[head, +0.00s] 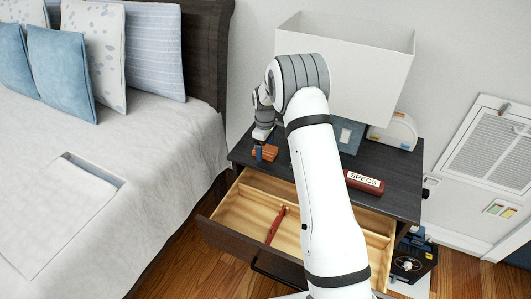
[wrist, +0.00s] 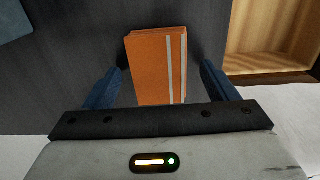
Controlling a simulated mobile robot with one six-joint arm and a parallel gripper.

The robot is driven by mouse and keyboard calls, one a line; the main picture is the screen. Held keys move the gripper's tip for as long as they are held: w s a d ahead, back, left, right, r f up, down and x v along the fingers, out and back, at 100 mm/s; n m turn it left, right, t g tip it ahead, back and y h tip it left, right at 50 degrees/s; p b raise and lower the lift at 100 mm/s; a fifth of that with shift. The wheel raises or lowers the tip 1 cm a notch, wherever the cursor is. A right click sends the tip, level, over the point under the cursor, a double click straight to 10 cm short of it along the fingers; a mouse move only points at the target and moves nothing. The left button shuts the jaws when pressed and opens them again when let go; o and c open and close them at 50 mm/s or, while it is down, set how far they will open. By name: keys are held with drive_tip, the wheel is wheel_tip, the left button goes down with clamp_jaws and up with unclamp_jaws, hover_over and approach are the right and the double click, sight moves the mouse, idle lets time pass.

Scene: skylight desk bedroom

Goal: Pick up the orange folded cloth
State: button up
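The orange folded cloth (head: 268,153) lies on the dark top of the nightstand (head: 400,178), near its left front corner. In the wrist view the cloth (wrist: 152,68) is a stacked orange rectangle with pale stripes along its right side. My gripper (wrist: 160,88) is open, with one blue finger to the left of the cloth and one to the right. Gaps show between the cloth and both fingers. In the head view my gripper (head: 259,151) is at the cloth, partly hidden by my arm.
The nightstand's drawer (head: 237,216) is pulled open and holds a long red object (head: 276,226). A red box labelled SPECS (head: 364,182), a large white lampshade (head: 370,65) and a white rounded object (head: 397,131) are on the nightstand. The bed (head: 150,140) stands to the left.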

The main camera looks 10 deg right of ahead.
drive_tip(key=c, duration=1)
